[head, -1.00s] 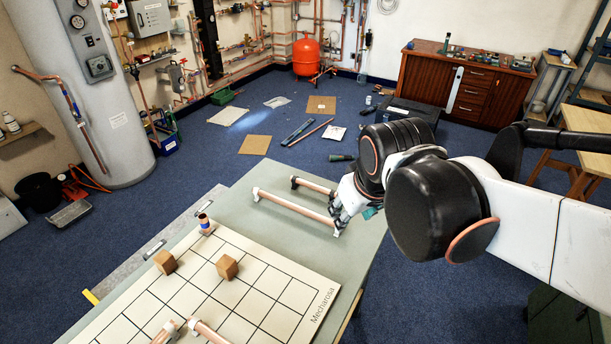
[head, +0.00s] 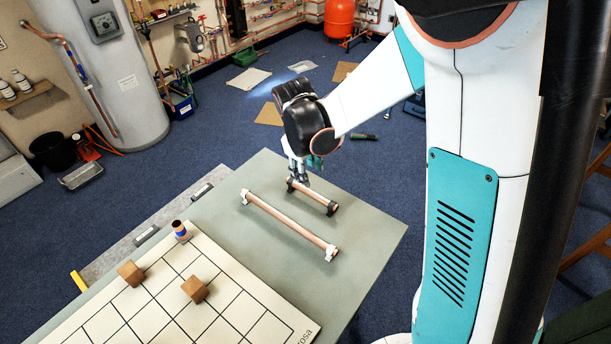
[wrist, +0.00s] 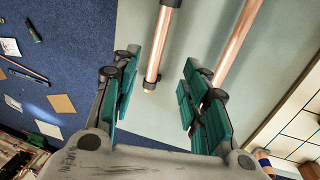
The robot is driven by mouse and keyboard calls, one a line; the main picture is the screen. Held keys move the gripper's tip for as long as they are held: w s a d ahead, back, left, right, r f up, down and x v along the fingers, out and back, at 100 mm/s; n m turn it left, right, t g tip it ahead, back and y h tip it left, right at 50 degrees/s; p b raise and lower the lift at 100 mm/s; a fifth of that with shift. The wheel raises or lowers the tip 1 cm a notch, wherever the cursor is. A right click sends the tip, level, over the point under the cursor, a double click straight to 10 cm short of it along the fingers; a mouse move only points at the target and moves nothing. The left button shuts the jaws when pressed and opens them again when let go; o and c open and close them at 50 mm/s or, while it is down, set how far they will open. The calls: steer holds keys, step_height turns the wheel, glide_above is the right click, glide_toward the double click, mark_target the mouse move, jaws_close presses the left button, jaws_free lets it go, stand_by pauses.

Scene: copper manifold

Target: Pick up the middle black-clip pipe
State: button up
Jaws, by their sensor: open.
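A short copper pipe (head: 312,195) with black clips at its ends lies on the grey-green table, on the far side of a longer copper pipe (head: 285,223) with white clips. My gripper (head: 300,178) is open and empty, pointing down at the far-left end of the black-clip pipe. In the wrist view the black-clip pipe (wrist: 160,42) runs between my teal-padded fingers (wrist: 160,70), with one black end clip between them. The longer pipe (wrist: 236,42) passes to the right of the right finger. I cannot tell the exact height of the fingertips over the pipe.
A gridded white board (head: 235,290) on the table's near side holds two wooden blocks (head: 131,273) (head: 195,289) and a small copper piece with a blue band (head: 181,231). The table's right part (head: 365,235) is clear. Blue floor surrounds the table.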

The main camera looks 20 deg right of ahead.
mark_target(312, 192)
steer(key=f+b, duration=0.1)
steer(key=f, duration=0.2)
steer(key=d+f+b, duration=0.1)
steer(key=f, duration=0.1)
steer(key=w+f, duration=0.1)
steer(key=f, duration=0.2)
steer(key=shift+d+f+b, duration=0.2)
steer(key=shift+f+b, duration=0.1)
steer(key=shift+b, duration=0.1)
steer(key=f+b, duration=0.1)
steer(key=f, duration=0.2)
steer(key=w+f+b, duration=0.1)
steer(key=f, duration=0.1)
steer(key=shift+d+b, duration=0.3)
steer(key=shift+d, duration=0.1)
jaws_close()
